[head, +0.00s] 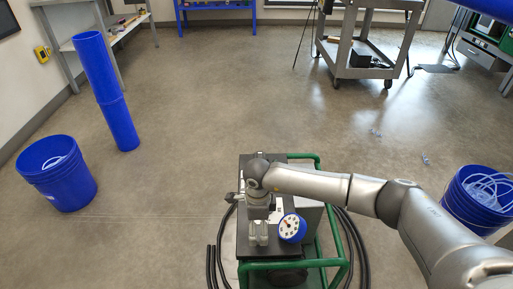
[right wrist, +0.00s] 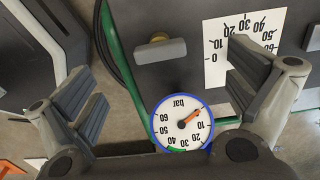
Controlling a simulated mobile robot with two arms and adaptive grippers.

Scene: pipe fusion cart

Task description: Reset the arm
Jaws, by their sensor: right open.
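My right arm (head: 320,186) reaches in from the right side of the head view, and its gripper (head: 259,232) hangs over the green-framed cart (head: 335,265). In the right wrist view the two gripper fingers (right wrist: 165,90) are wide apart with nothing between them. A blue-rimmed pressure gauge (head: 292,228) is beside the gripper on its right; it also shows in the right wrist view (right wrist: 182,125), low between the fingers. A small lever (right wrist: 160,50) with a brass-coloured part sits on the dark panel beyond. My left gripper is not in view.
Black hoses (head: 360,250) curve around the cart. Blue buckets stand at left (head: 58,175) and right (head: 478,198). A tall blue pipe (head: 108,90) stands at left. A grey trolley (head: 365,60) is at the back. The floor beyond the cart is mostly clear.

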